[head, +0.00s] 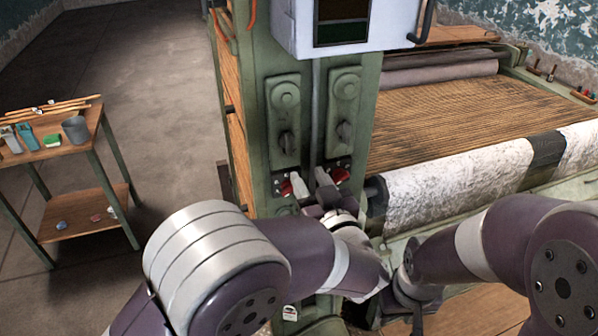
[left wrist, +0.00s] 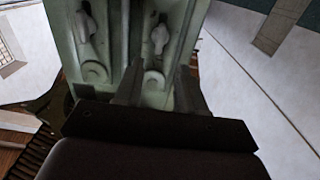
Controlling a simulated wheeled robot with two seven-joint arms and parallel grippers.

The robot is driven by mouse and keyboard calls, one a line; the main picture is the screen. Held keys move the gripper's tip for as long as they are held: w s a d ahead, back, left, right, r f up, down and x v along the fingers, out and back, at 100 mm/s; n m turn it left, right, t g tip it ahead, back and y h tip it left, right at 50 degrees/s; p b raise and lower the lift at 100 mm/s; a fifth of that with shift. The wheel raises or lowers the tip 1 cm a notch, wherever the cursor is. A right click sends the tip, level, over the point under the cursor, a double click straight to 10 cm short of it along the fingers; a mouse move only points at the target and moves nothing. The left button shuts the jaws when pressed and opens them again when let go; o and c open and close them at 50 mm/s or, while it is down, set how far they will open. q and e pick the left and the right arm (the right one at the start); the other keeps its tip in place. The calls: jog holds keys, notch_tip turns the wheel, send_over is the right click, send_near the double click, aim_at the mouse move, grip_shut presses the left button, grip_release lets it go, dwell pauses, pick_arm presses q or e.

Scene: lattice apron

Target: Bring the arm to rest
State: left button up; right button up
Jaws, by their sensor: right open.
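My left arm reaches forward to the green machine column (head: 362,120). Its gripper (head: 310,178) is at the lower part of the column, by two red-based levers, a left one (head: 286,188) and a right one (head: 340,175).
A white box (head: 395,25) juts out higher up. A cloth roll (head: 455,180) lies right of the column. A small wooden table (head: 70,148) stands left; the floor between is clear.

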pick_arm(q)
jog(key=shift+v, duration=1.2)
pick_arm(e)
jog(key=shift+w+f, duration=0.1)
jog(key=shift+f, duration=0.45)
pick_arm(q)
jog(key=w+a+f+m+g+h+b, duration=0.35)
jog(key=w+a+f+h, duration=0.2)
jog(key=f, duration=0.35)
jog(key=s+a+f+g+h+b, duration=0.1)
jog(key=s+a+f+g+h, duration=0.1)
jog(key=s+a+f+g, duration=0.3)
jog(key=s+a+f+g+y+b, duration=0.1)
jog(key=s+a+f+g, duration=0.2)
jog(key=s+a, duration=0.3)
jog(key=s+a+f+g+y, duration=0.1)
jog(key=s+a+f+g, duration=0.3)
jog(key=s, duration=0.6)
jog(key=shift+a+f+b, duration=0.35)
jog(key=shift+a+f, duration=0.5)
jog(key=shift+f, duration=0.05)
pick_arm(e)
notch_tip(320, 180, down, 6)
jog(key=shift+r, duration=0.1)
